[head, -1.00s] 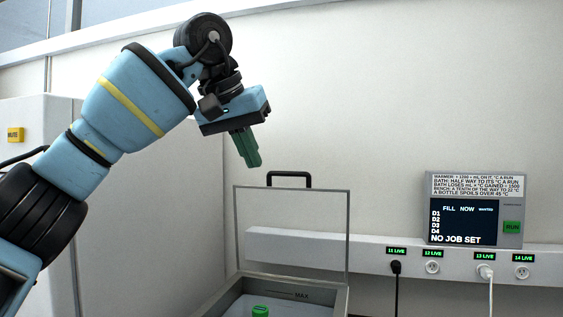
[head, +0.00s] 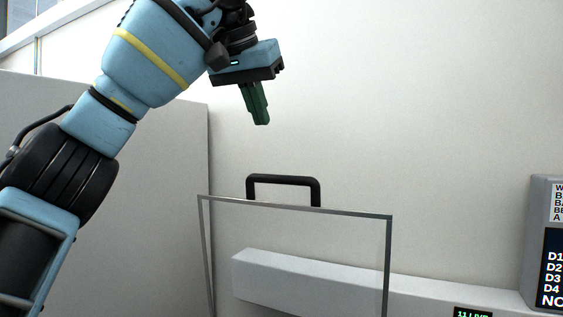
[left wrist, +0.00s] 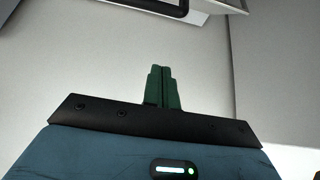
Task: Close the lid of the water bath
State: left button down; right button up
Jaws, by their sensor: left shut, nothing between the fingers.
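The water bath's lid (head: 295,208) stands open and upright in the head view, a clear panel with a grey frame. Its black handle (head: 283,180) is on the top edge. The bath's basin is below the head view and hidden. My left gripper (head: 262,122) has green fingers shut together with nothing between them. It is above and a little left of the handle in the picture, apart from it. In the left wrist view the shut fingers (left wrist: 161,70) point toward a dark bar at the top edge. My right gripper is not in view.
A white wall stands behind the lid. A socket rail (head: 290,282) runs behind the clear panel and on to the right. A display unit (head: 548,240) is at the right edge. A pale grey cabinet (head: 140,200) stands at the left.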

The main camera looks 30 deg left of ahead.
aim_at(262, 175)
pick_arm(q)
jog(key=f, duration=0.2)
jog(key=w+f, duration=0.1)
jog(key=f, duration=0.5)
jog(key=shift+w+a+f, duration=0.1)
jog(key=shift+w+f, duration=0.1)
jog(key=shift+w, duration=0.2)
jog(key=shift+s+f, duration=0.15)
jog(key=shift+s, duration=0.15)
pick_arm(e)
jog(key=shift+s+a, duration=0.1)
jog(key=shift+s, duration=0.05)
pick_arm(q)
jog(key=shift+f, duration=0.1)
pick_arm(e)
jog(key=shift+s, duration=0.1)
